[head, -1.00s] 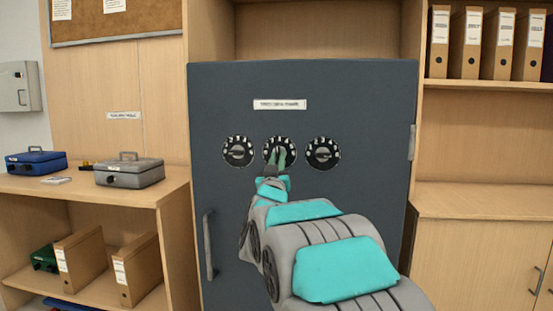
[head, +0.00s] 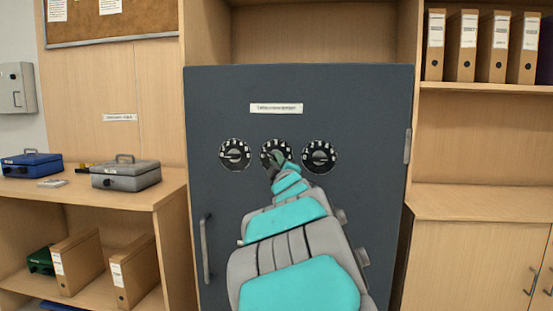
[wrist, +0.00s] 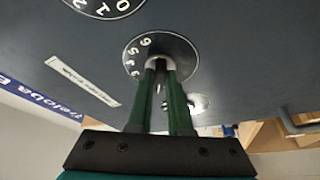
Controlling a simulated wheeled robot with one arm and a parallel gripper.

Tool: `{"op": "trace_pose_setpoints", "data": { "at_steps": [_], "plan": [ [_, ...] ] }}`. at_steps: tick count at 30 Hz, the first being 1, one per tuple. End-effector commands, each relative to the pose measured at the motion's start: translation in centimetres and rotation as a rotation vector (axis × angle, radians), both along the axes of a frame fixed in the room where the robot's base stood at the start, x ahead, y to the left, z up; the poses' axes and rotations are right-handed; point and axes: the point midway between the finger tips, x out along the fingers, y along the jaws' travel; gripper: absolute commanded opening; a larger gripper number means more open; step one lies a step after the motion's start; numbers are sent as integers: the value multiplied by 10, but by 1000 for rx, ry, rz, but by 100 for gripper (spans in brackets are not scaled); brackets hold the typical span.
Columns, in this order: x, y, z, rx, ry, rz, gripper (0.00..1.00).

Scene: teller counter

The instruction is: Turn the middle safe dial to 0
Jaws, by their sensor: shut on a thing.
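The dark grey safe (head: 375,110) has three black dials with white numerals in a row. The middle dial (head: 268,149) is partly hidden behind my gripper (head: 278,158). In the wrist view the green fingers of my gripper (wrist: 161,66) are shut on the knob of the middle dial (wrist: 184,52). The numerals 6, 5 and 4 or so show on its rim there. Which numeral the dial is set to cannot be told. The left dial (head: 234,154) and right dial (head: 319,157) are untouched.
A white label strip (head: 276,108) is above the dials. The safe's handle (head: 206,248) is at lower left. Blue (head: 31,164) and grey (head: 125,174) cash boxes stand on the left shelf. Binders (head: 462,46) stand at upper right.

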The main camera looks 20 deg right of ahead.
Motion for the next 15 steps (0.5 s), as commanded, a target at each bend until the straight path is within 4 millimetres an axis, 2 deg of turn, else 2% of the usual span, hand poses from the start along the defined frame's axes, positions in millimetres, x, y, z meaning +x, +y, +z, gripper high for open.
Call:
{"op": "trace_pose_setpoints", "data": {
  "at_steps": [15],
  "plan": [
    [0,0,5,-338,224,2,0]
  ]
}}
